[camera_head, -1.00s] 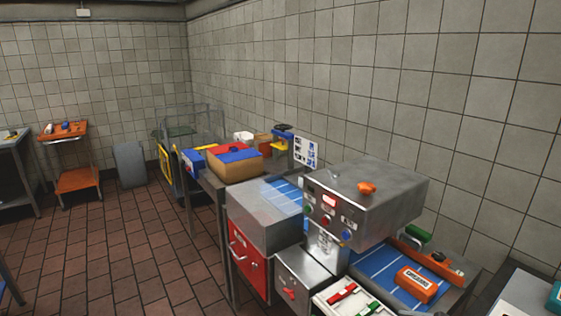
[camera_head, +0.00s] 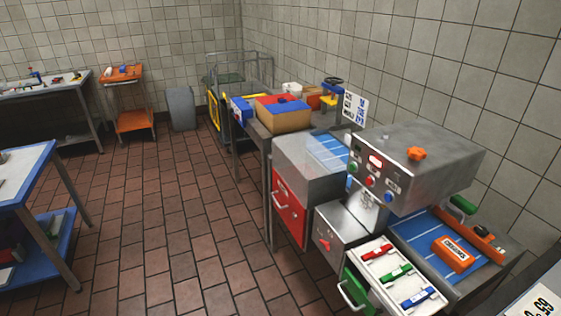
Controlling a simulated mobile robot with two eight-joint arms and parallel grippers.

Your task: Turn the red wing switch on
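Two red parts resemble a switch. One is a small red wing-shaped part (camera_head: 323,243) on the front of the low metal box under the grey machine (camera_head: 430,160). The other is a red bar-shaped piece (camera_head: 377,251) on a white panel (camera_head: 371,269), beside a green piece (camera_head: 396,273) and a blue piece (camera_head: 416,297). I cannot tell which is the red wing switch, nor its on or off position. Neither gripper is in view.
A green drawer front with a handle (camera_head: 354,292) juts out below the white panel. An orange box (camera_head: 453,254) lies on the blue conveyor (camera_head: 417,240). A blue-edged table (camera_head: 20,185) stands at the left. The tiled floor (camera_head: 190,230) between is clear.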

